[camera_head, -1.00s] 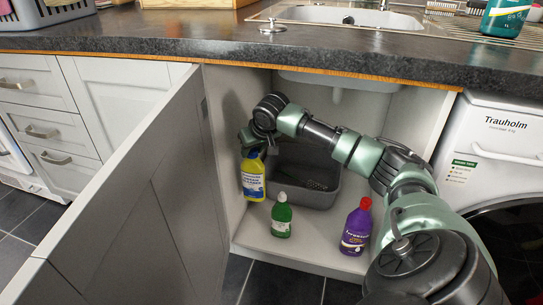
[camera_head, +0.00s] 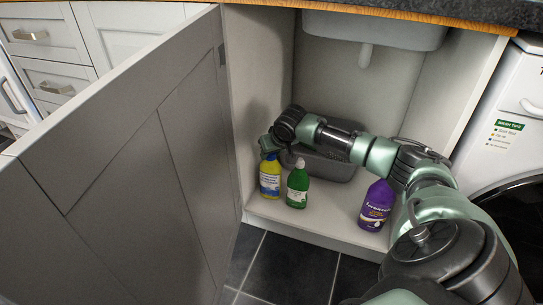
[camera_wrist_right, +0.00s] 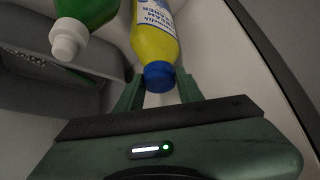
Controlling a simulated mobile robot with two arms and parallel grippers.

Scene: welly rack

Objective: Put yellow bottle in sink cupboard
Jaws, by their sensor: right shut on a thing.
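The yellow bottle (camera_head: 270,180) with a blue cap and a white-blue label is upright inside the sink cupboard (camera_head: 330,212), at its left side. My right gripper (camera_head: 268,150) is shut on it near the top. In the right wrist view the fingers (camera_wrist_right: 160,92) are on either side of the bottle's blue cap, and the yellow bottle (camera_wrist_right: 156,42) extends beyond them. The bottle's base is at or close to the cupboard floor; I cannot tell whether it touches. My left gripper is not in view.
A green bottle (camera_head: 297,187) stands just right of the yellow one. A purple bottle (camera_head: 376,206) stands farther right. A grey bin (camera_head: 330,168) is behind. The open door (camera_head: 130,170) is at left, a washing machine (camera_head: 510,140) at right.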

